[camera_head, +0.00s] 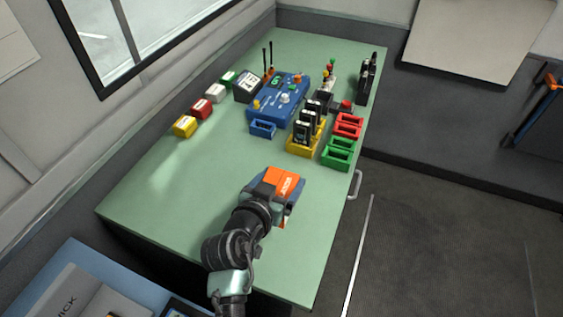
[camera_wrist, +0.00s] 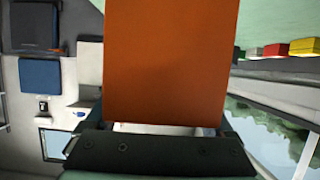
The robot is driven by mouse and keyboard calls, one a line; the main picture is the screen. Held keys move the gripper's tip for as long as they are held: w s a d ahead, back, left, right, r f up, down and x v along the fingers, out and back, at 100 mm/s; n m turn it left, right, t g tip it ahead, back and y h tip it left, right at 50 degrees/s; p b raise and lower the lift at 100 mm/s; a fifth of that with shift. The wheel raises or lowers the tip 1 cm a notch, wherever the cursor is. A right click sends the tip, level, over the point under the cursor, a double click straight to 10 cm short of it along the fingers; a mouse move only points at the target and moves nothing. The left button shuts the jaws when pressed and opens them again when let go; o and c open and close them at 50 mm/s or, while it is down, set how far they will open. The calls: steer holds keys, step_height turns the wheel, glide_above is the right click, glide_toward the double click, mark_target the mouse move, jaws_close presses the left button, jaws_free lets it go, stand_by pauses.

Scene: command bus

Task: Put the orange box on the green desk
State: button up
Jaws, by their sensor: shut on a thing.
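The orange box (camera_head: 283,181) is in my gripper (camera_head: 268,192) at the front part of the green desk (camera_head: 180,205). My gripper is shut on it. In the wrist view the orange box (camera_wrist: 165,60) fills the middle, its near end at the gripper's dark edge (camera_wrist: 160,135). In the head view the box is over the desk top; I cannot tell whether it touches the surface. The fingers are mostly hidden by the box and my arm.
Behind the box stand a yellow holder with black radios (camera_head: 305,138), green trays (camera_head: 339,153), red trays (camera_head: 348,125) and a blue console (camera_head: 277,97). Small yellow (camera_head: 184,126) and red (camera_head: 201,108) boxes line the left edge. The desk's front left is clear.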

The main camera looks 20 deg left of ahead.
step_height(320, 180, down, 7)
steer(key=shift+r+b, duration=0.1)
steer(key=shift+b, duration=0.3)
steer(key=shift+f, duration=0.2)
steer(key=o, duration=1.2)
steer(key=shift+o, duration=0.2)
steer(key=shift+r, duration=0.1)
steer(key=shift+r, duration=0.2)
steer(key=v, duration=1.2)
